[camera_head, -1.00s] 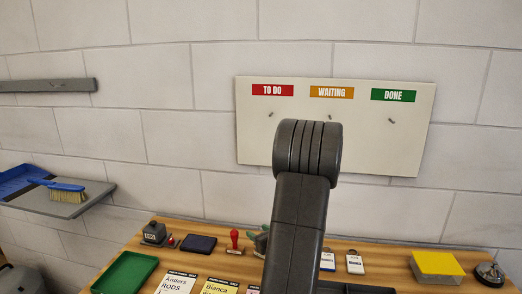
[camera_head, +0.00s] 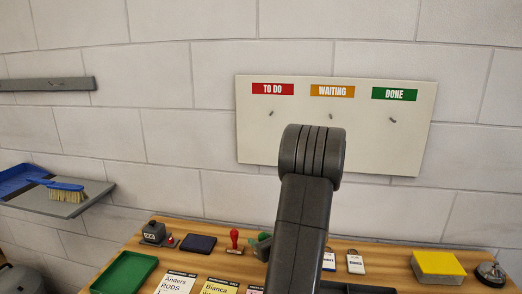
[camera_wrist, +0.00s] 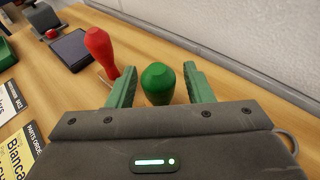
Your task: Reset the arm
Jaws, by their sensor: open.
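My gripper (camera_wrist: 160,70) shows in the wrist view with its two green fingers apart. A green stamp handle (camera_wrist: 158,86) stands between the fingers, with small gaps visible at its sides; its base is hidden by the gripper body. A red stamp (camera_wrist: 100,46) stands just left of the left finger, and it also shows in the head view (camera_head: 234,239). In the head view my dark arm covers most of the gripper; a bit of green shows left of the arm.
The wooden bench holds a green tray (camera_head: 124,272), a dark ink pad (camera_head: 199,244), order cards (camera_head: 175,283), white tags (camera_head: 355,263), a yellow-topped box (camera_head: 437,266) and a bell (camera_head: 490,273). A board (camera_head: 335,124) hangs on the wall behind my arm.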

